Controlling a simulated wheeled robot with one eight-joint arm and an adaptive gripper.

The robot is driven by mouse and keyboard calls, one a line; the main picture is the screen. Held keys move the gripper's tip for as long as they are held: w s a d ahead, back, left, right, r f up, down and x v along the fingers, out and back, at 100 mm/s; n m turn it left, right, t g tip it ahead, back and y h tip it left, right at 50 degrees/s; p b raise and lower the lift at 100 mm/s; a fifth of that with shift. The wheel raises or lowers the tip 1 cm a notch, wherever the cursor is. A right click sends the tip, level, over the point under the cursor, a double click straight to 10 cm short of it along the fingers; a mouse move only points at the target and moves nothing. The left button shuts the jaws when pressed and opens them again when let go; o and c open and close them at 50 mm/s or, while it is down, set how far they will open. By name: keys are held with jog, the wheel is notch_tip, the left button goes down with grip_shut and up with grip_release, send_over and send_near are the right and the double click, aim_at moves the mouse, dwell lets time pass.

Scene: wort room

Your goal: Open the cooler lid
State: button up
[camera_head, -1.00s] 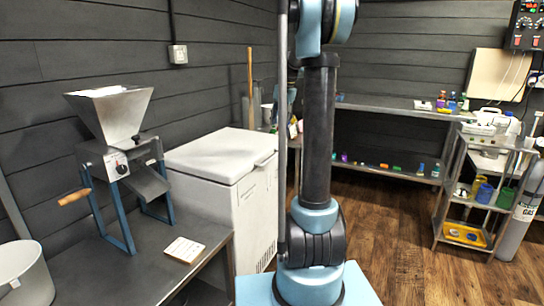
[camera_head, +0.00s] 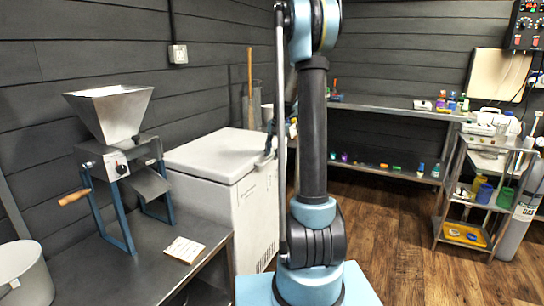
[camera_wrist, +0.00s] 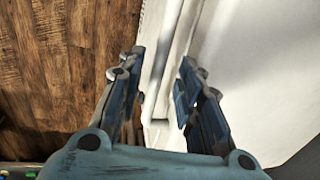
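The cooler is a white chest (camera_head: 257,215) with a flat white lid (camera_head: 215,152), which lies shut on it. In the wrist view the lid's pale top (camera_wrist: 262,75) fills the right side. A narrow light handle bar (camera_wrist: 172,60) runs along its edge. My gripper (camera_wrist: 161,62) is open, with one blue-grey finger on each side of the bar. I cannot tell whether either finger touches it. In the head view my gripper (camera_head: 268,150) is small and partly hidden by my arm, at the lid's right edge.
A grain mill (camera_head: 120,150) stands on a dark table (camera_head: 130,270) left of the cooler, near a small white card (camera_head: 184,250). A metal shelf (camera_head: 385,110) lines the back wall. A rack (camera_head: 440,205) and gas cylinder (camera_head: 522,225) stand right. Wooden floor between is clear.

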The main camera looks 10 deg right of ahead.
jog(key=shift+a+f, duration=0.1)
jog(key=shift+f, duration=0.4)
